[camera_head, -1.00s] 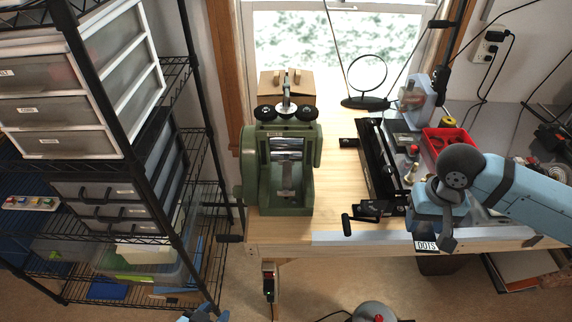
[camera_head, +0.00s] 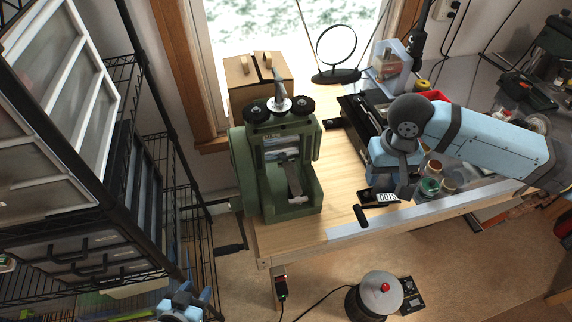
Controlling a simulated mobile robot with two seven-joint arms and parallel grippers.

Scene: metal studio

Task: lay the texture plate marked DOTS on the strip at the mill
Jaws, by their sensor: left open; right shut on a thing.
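The green rolling mill (camera_head: 276,165) stands upright on the wooden bench. A grey strip (camera_head: 291,177) lies on the front of the mill below the rollers. The texture plate marked DOTS (camera_head: 387,198) is a small dark plate with a white label. My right gripper (camera_head: 397,190) is shut on it and holds it near the bench's front edge, to the right of the mill. The fingertips are partly hidden by the wrist. My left gripper (camera_head: 184,300) is open and empty at the bottom edge, low and left of the bench.
A black tool (camera_head: 352,119) and a red tray (camera_head: 436,95) lie near my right arm. A wire shelf with drawers (camera_head: 60,110) fills the left. Bare wood (camera_head: 335,170) lies between mill and plate.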

